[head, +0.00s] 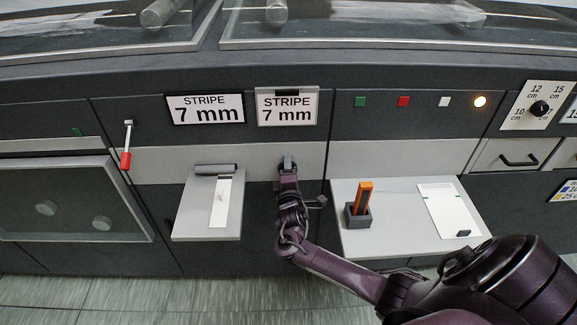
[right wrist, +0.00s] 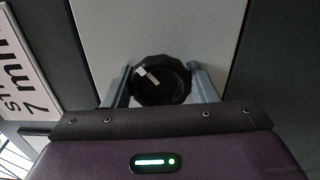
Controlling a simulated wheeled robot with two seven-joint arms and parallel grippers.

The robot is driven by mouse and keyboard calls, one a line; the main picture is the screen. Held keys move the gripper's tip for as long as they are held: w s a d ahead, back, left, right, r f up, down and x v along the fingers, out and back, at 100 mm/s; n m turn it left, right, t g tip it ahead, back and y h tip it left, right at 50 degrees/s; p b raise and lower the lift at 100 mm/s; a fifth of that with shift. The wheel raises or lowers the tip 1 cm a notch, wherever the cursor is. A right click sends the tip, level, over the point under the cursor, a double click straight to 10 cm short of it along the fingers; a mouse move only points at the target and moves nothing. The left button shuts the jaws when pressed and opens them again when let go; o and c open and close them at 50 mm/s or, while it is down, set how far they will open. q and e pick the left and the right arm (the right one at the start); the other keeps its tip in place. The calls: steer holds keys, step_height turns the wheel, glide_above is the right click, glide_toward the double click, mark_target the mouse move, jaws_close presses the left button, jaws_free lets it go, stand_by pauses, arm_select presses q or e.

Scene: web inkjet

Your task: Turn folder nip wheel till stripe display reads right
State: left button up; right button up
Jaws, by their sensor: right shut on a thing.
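The nip wheel (right wrist: 168,84) is a dark ribbed knob with a white mark at its upper left in the right wrist view. My right gripper (right wrist: 162,86) has one finger on each side of the wheel and is shut on it. In the head view this gripper (head: 288,162) reaches the pale panel band and hides the wheel. Above it are two stripe plates. The left one (head: 205,108), dark-framed, reads "STRIPE 7 mm". The right one (head: 288,106), light-framed with a dark tab on top, also reads "STRIPE 7 mm". My left gripper is not in view.
A grey shelf (head: 182,220) with a roller and white strip stands left of my right gripper. A right shelf (head: 400,238) holds an orange tool (head: 363,194) in a holder and a white card (head: 446,212). A red-handled lever (head: 125,160) hangs left. A round lamp (head: 480,102) is lit.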

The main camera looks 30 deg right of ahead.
steer(key=shift+n, duration=0.5)
steer(key=o, duration=1)
steer(key=shift+c, duration=0.2)
steer(key=v, duration=0.8)
steer(key=shift+w, duration=0.1)
